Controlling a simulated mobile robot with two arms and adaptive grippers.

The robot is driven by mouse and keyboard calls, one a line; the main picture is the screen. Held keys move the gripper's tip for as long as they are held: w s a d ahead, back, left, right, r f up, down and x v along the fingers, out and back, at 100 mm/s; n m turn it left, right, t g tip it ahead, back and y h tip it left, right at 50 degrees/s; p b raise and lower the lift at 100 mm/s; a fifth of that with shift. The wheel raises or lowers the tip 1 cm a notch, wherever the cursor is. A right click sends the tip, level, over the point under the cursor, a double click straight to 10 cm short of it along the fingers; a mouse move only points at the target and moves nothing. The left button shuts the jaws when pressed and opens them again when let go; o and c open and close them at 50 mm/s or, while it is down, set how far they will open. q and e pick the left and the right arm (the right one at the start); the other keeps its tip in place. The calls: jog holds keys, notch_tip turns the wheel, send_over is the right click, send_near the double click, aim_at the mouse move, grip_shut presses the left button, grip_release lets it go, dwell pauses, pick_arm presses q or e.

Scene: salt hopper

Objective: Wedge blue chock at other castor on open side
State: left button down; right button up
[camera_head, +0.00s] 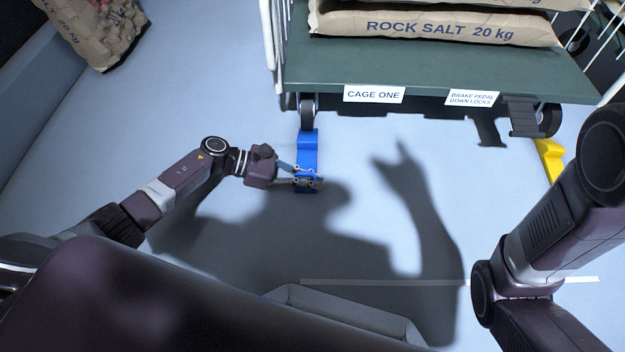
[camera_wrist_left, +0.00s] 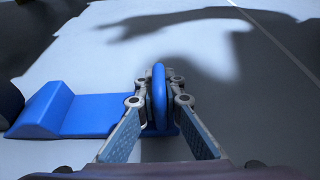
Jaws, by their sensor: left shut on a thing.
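The blue chock (camera_head: 307,150) lies flat on the floor, in line with the left front castor (camera_head: 307,112) of the cage. Its wedge end faces the wheel and is right up close to it; I cannot tell if they touch. My left gripper (camera_head: 307,182) is shut on the chock's upright handle at the near end. In the left wrist view the blue handle (camera_wrist_left: 160,98) stands between the fingers (camera_wrist_left: 159,110), with the wedge (camera_wrist_left: 45,108) to the left beside the dark wheel (camera_wrist_left: 8,105). My right arm shows, but its gripper is out of view.
The cage's green deck (camera_head: 430,75) carries rock salt sacks (camera_head: 440,28) and a "CAGE ONE" label (camera_head: 374,94). A yellow chock (camera_head: 549,158) sits by the right front castor (camera_head: 549,120), near a brake pedal (camera_head: 522,117). Another sack (camera_head: 95,35) stands at the back left. Floor between is clear.

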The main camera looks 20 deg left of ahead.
pick_arm(q)
jog(key=shift+w+a+r+t, duration=0.15)
jog(key=shift+w+a+t, duration=0.15)
jog(key=shift+w, duration=0.2)
jog(key=c, duration=2)
grip_release()
jog(key=shift+d, duration=0.1)
jog(key=shift+s, duration=0.1)
